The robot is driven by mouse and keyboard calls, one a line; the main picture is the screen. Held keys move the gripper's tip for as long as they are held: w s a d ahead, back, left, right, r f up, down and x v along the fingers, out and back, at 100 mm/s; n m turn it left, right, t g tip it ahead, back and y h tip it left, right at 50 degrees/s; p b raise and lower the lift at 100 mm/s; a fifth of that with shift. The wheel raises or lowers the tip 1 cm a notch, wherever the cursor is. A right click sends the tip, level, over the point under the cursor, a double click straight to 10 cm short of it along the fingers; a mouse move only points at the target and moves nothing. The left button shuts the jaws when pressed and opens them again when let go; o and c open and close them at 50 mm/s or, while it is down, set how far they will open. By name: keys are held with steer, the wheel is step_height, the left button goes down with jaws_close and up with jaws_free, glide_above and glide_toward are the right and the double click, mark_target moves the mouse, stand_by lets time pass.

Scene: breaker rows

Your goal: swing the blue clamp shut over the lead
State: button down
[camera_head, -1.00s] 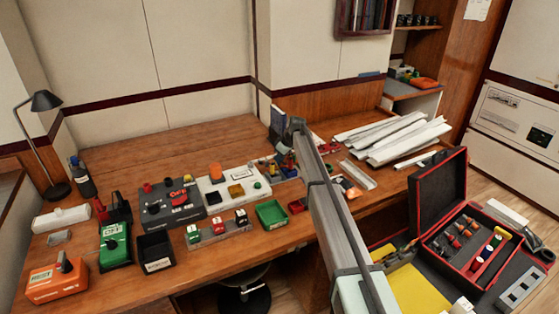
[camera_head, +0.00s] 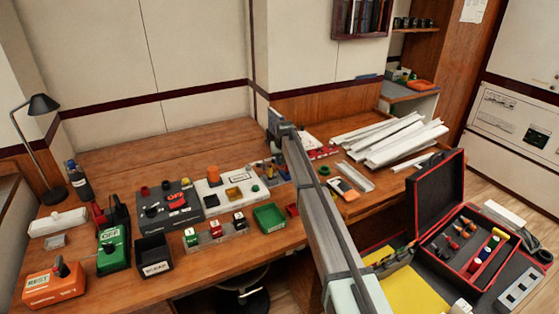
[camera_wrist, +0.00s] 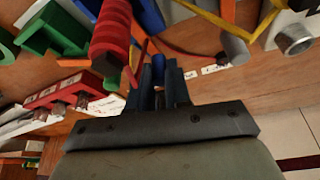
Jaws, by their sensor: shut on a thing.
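In the wrist view my gripper (camera_wrist: 160,85) has its two dark fingers close together, shut on a narrow blue piece (camera_wrist: 158,72), which appears to be part of the blue clamp. A larger blue part (camera_wrist: 148,16) shows beyond the fingertips. A ribbed red cylinder (camera_wrist: 111,32) stands just left of the fingers, with a thin red strip beside it. An orange lead (camera_wrist: 180,45) runs behind the fingers. I cannot tell how far the clamp is swung or whether it lies over the lead. In the head view my arm hides the gripper.
A green tray (camera_head: 269,217) and a white panel (camera_head: 225,188) are near. An open red-lined case (camera_head: 470,240) stands further right.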

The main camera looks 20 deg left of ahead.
steer(key=shift+w+d+m, duration=0.1)
steer(key=shift+m, duration=0.4)
steer(key=c, duration=1.1)
jaws_free()
steer(key=shift+o, duration=0.2)
steer(key=v, duration=1.4)
steer(key=shift+a, duration=0.3)
steer(key=shift+f, duration=0.1)
